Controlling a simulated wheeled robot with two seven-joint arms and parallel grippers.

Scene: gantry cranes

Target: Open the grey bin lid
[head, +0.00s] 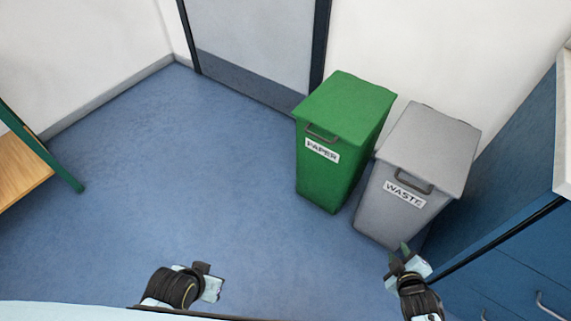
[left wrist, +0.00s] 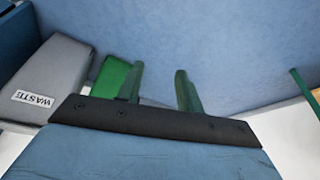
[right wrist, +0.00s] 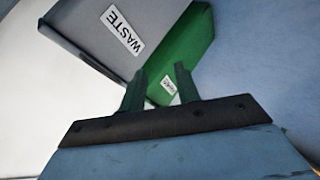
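The grey bin (head: 387,208) stands against the wall at the right, with a white WASTE label. Its grey lid (head: 430,147) is closed, and a dark handle (head: 413,182) sits at the lid's front edge. The bin also shows in the left wrist view (left wrist: 58,70) and, close by, in the right wrist view (right wrist: 95,30). My right gripper (head: 405,256) is in front of and below the bin, apart from the handle. Its fingers (right wrist: 160,88) are apart and empty. My left gripper (head: 208,279) is low at the left, away from the bin. Its fingers (left wrist: 158,85) are apart and empty.
A green PAPER bin (head: 325,178) stands just left of the grey bin. A blue cabinet (head: 510,190) stands close on the right. A door (head: 255,45) is behind, and a wooden-topped table (head: 18,168) is at the far left. The blue floor between is clear.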

